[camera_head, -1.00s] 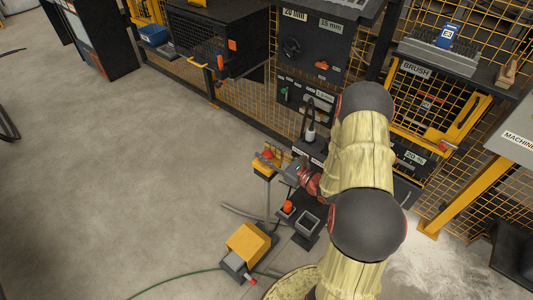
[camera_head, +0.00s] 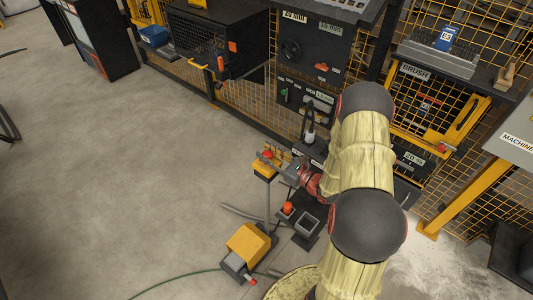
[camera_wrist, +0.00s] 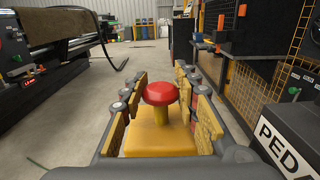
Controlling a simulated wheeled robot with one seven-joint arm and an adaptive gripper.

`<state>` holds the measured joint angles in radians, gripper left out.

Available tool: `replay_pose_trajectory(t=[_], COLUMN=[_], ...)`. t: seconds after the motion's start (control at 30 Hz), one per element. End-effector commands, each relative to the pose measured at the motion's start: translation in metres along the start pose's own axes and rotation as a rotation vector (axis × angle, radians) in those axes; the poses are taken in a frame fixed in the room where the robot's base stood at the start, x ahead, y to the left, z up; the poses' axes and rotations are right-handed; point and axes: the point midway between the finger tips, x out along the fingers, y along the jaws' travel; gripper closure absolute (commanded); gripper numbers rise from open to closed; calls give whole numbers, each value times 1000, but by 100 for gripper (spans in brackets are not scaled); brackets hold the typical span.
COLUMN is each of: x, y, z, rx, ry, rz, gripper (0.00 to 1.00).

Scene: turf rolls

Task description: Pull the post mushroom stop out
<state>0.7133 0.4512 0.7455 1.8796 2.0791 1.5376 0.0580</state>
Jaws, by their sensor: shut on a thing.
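The post mushroom stop has a red mushroom head (camera_wrist: 159,93) on a short yellow stem above a yellow box (camera_wrist: 158,138). In the head view its red head (camera_head: 267,154) and yellow box (camera_head: 264,171) top a thin grey post. My gripper (camera_wrist: 160,100) has a finger on each side of the stop and is shut on it. The head sits between the two fingers. I cannot tell exactly where the pads touch. In the head view my gripper (camera_head: 272,163) reaches the stop from the right, and my arm hides part of the area behind it.
A yellow pedal box (camera_head: 248,243) stands on the floor near the post's foot. A black unit lettered PEDAL (camera_wrist: 292,130) is close on the right in the wrist view. A mesh fence (camera_head: 245,105) runs behind. The floor (camera_head: 110,150) to the left is open.

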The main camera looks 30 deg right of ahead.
Motion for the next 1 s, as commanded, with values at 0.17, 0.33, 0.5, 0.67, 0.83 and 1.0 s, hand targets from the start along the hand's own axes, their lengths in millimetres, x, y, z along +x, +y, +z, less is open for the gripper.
replay_pose_trajectory(t=[0.17,0.33,0.5,0.67,0.83,1.0], x=[0,0,0,0,0,-1], y=[0,-1,-1,0,0,0], z=[9,10,9,8,8,7], rx=[-1,-3,-3,-2,-1,-1], ry=[-3,-6,-5,-3,-2,-2], rz=[0,1,1,0,0,0], gripper=[100,100,61,52,49,49])
